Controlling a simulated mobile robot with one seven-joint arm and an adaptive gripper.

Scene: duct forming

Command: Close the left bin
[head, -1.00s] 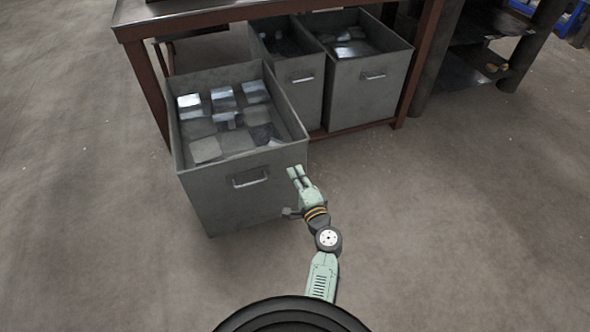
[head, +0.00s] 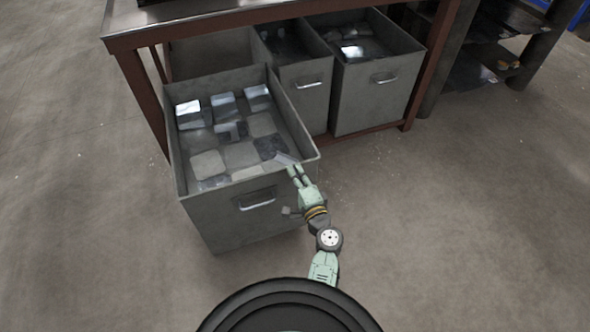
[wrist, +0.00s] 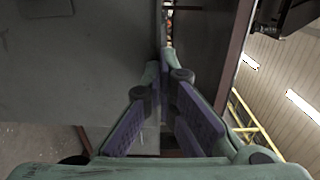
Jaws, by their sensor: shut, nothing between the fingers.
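The left bin (head: 222,219) is a grey metal box pulled out in front of the table, with several flat pieces lying inside. Its front wall carries a handle (head: 257,198). My gripper (head: 293,171) is at the right end of the bin's front wall, near its upper right corner, with the handle to its left. In the wrist view, my gripper's fingers (wrist: 164,52) meet at their tips, shut and empty, close against a grey bin wall (wrist: 75,65). I cannot tell whether the tips touch the wall.
A table with red-brown legs (head: 140,95) stands behind the bin. Under it, a middle bin (head: 305,92) and a right bin (head: 378,95) stand pushed in. A dark shelf (head: 490,45) is at the back right. The floor (head: 470,200) to the right is clear.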

